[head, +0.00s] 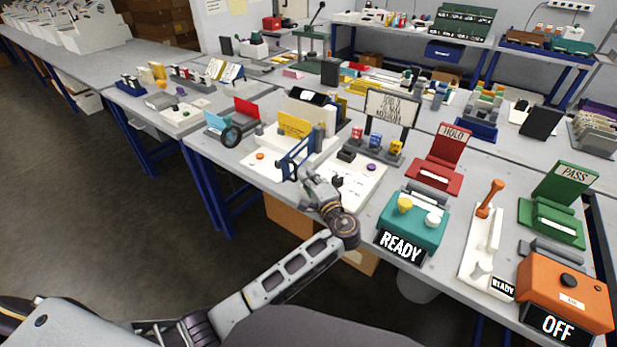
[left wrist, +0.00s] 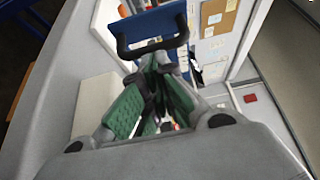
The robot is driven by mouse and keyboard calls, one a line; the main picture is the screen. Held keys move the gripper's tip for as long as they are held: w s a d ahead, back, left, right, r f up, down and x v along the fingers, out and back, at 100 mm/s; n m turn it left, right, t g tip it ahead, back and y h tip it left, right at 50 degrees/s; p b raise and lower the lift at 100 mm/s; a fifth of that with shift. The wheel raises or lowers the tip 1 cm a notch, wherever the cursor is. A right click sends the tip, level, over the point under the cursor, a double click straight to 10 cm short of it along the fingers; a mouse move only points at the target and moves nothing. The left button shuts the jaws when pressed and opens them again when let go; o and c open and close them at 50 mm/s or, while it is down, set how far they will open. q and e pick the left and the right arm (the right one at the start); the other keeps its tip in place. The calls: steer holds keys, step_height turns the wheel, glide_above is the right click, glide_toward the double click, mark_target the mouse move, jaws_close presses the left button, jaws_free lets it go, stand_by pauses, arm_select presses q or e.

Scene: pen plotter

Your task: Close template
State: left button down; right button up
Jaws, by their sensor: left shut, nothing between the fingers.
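A blue frame-like template (head: 297,158) stands raised and tilted at the front of a white plotter base (head: 270,152) in the head view. In the left wrist view a blue panel (left wrist: 158,22) with a dark bar across its lower edge shows just beyond the fingers. My left gripper (head: 308,180) is just below and in front of the blue template, over the white sheet area. Its green-padded fingers are shut and empty in the left wrist view (left wrist: 160,72). I cannot tell whether the fingertips touch the template. My right gripper is not in view.
A teal READY box (head: 412,226) stands right of my left arm. A red HOLD stand (head: 437,172), an orange OFF box (head: 566,290) and a green PASS stand (head: 553,218) are further right. A black ring (head: 231,136) stands to the left. Small coloured blocks sit behind.

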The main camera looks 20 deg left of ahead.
arm_select(q)
steer(key=shift+a, duration=0.45)
steer(key=shift+t+h, duration=0.3)
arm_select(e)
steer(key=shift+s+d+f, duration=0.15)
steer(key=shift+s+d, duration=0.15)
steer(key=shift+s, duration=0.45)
